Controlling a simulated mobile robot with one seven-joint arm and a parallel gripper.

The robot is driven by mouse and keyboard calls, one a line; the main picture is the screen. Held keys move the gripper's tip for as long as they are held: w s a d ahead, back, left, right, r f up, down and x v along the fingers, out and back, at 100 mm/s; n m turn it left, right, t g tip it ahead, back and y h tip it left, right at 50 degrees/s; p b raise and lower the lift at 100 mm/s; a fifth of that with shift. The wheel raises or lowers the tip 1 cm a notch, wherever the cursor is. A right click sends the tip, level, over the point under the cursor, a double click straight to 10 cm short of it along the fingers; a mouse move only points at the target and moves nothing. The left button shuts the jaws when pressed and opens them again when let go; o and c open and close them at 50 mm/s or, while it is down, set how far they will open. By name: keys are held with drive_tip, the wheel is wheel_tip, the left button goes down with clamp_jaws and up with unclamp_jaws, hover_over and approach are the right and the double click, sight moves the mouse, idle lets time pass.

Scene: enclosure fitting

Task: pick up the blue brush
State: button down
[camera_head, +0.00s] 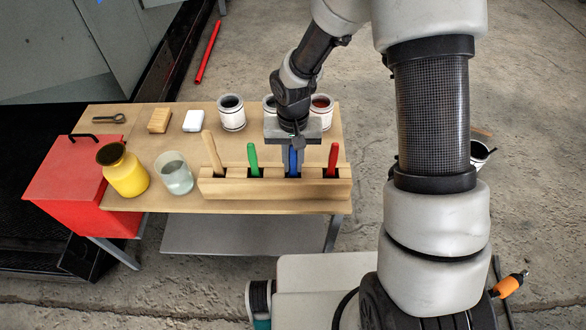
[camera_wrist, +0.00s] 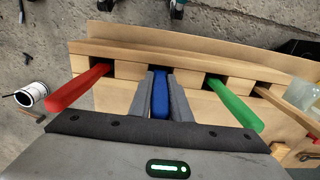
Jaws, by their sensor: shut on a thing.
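The blue brush (camera_head: 293,160) stands upright in a slot of the wooden rack (camera_head: 221,187) near the front edge of the table. Only its handle shows; its lower end is hidden in the rack. My gripper (camera_head: 293,170) points down over the rack and is shut on the blue handle. In the wrist view the blue brush (camera_wrist: 160,95) sits between the two grey fingers of my gripper (camera_wrist: 161,97), and the rack (camera_wrist: 185,61) lies around its base.
A red handle (camera_head: 332,158) and a green handle (camera_head: 253,159) stand in slots on either side, with a wooden handle (camera_head: 211,152) further left. Cans (camera_head: 231,117) stand behind. A glass jar (camera_head: 174,175) and yellow jar (camera_head: 124,173) are left of the rack.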

drive_tip(key=shift+r, duration=0.1)
wheel_tip(320, 180, up, 18)
drive_tip(key=p, duration=0.2)
idle(0.3)
idle(0.7)
